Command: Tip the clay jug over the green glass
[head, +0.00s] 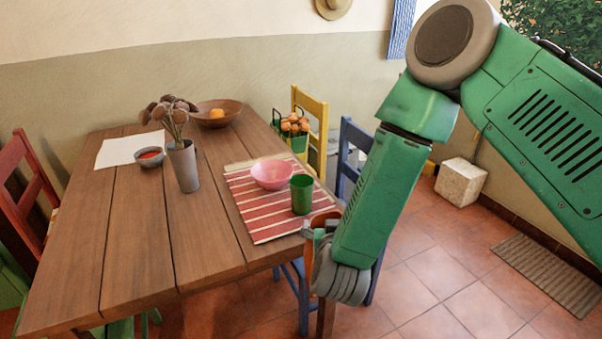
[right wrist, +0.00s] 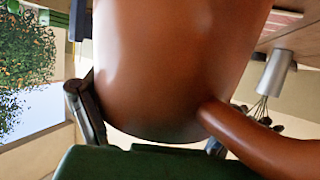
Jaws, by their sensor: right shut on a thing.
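The green glass (head: 301,194) stands upright on the red striped placemat (head: 262,225), near the table's right edge. The clay jug (right wrist: 165,65) fills the middle of the right wrist view, brown and smooth, with its handle (right wrist: 260,142) at the lower right. My right gripper (head: 325,258) is shut on the jug, just off the table's near right corner and nearer to me than the glass. In the head view my arm and gripper hide most of the jug, so I cannot tell its tilt. My left gripper is not in view.
A pink bowl (head: 272,174) is beside the glass on the placemat. A grey vase with dried flowers (head: 184,166), a small bowl (head: 150,158) and a wooden fruit bowl (head: 218,113) stand farther left and back. Blue (head: 350,150) and yellow (head: 310,130) chairs stand along the table's right side.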

